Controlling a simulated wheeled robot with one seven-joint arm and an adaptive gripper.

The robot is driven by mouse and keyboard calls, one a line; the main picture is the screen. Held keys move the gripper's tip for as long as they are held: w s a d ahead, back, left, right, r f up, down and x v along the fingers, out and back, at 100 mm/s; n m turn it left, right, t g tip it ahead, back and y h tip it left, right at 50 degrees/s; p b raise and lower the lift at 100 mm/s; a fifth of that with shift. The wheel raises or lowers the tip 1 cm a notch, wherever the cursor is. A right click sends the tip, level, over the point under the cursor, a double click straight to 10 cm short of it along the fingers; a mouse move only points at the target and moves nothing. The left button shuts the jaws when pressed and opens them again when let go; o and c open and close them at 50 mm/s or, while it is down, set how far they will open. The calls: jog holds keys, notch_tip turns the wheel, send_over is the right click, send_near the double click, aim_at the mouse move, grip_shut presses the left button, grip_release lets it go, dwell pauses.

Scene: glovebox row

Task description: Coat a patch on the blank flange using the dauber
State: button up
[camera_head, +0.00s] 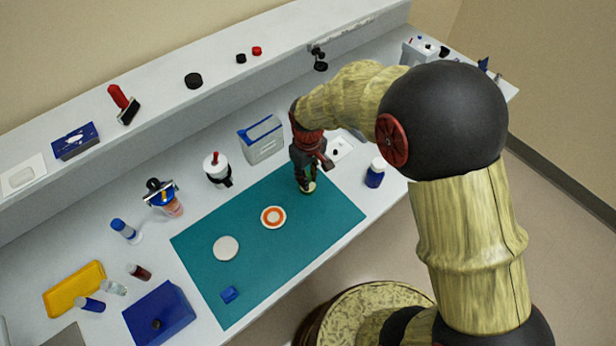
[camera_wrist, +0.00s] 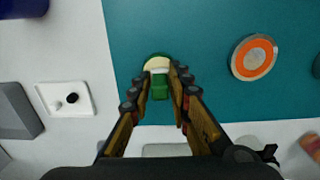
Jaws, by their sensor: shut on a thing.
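My gripper (camera_head: 306,172) is over the right end of the teal mat (camera_head: 195,245). It is shut on a green and cream tool, apparently the dauber, seen between the fingertips in the wrist view (camera_wrist: 159,88). Whether the dauber touches the mat is unclear. A plain pale disc (camera_head: 226,248), likely the blank flange, lies flat on the mat to the left of my gripper. A white disc with an orange ring (camera_head: 273,217) lies between them; it also shows in the wrist view (camera_wrist: 254,57), to the right of the fingers and apart from them.
A small blue block (camera_head: 230,294) lies on the mat's near left part. A grey container (camera_head: 261,139) and a white pot with a red knob (camera_head: 217,169) stand behind the mat. A blue jar with a white lid (camera_head: 375,173) stands at right. The mat between the discs and edges is clear.

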jog(key=shift+f, duration=0.6)
dwell(1.6)
jog(key=shift+r, duration=0.1)
jog(key=shift+r+p, duration=2.45)
jog(key=shift+r, duration=1)
